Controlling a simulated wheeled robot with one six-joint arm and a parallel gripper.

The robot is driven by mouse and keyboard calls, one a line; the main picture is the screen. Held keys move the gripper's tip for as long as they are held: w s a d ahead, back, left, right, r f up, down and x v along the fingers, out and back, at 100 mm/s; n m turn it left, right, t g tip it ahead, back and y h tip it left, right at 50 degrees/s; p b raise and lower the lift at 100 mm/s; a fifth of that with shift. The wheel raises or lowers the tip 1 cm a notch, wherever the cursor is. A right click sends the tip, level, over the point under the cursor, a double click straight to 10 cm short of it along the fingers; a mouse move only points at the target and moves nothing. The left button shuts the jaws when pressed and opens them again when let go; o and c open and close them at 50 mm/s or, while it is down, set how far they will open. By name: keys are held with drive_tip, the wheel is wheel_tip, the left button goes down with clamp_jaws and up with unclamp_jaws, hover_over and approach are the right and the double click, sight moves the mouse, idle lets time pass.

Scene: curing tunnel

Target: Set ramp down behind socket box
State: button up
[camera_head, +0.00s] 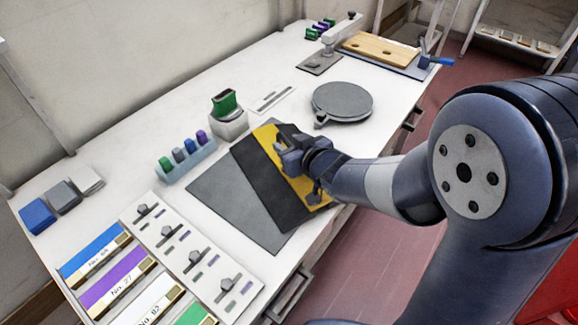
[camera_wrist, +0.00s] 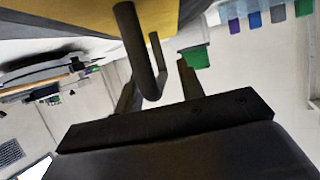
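The ramp (camera_head: 262,172) is a flat black piece with a yellow band and a dark handle. It lies askew over the grey mat, its near right end close to the table's front edge; I cannot tell whether it touches the mat. My gripper (camera_head: 290,160) is at the handle. In the wrist view the handle (camera_wrist: 155,85) is between the fingers of my gripper (camera_wrist: 160,75), which look closed in around it; the exact contact is hidden. A pale box with a green piece on top (camera_head: 229,123), apparently the socket box, stands just beyond the ramp's far left corner.
A pale rack (camera_head: 187,172) with several coloured pieces stands left of the ramp. A round dark grey plate (camera_head: 342,102) lies to its right. A white panel (camera_head: 193,256) and coloured labelled binders (camera_head: 108,283) fill the near left. Table behind the pale box is clear.

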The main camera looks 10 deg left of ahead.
drive_tip(key=shift+w+a, duration=0.1)
drive_tip(key=shift+c, duration=0.6)
clamp_jaws()
idle(0.7)
drive_tip(key=shift+r, duration=0.15)
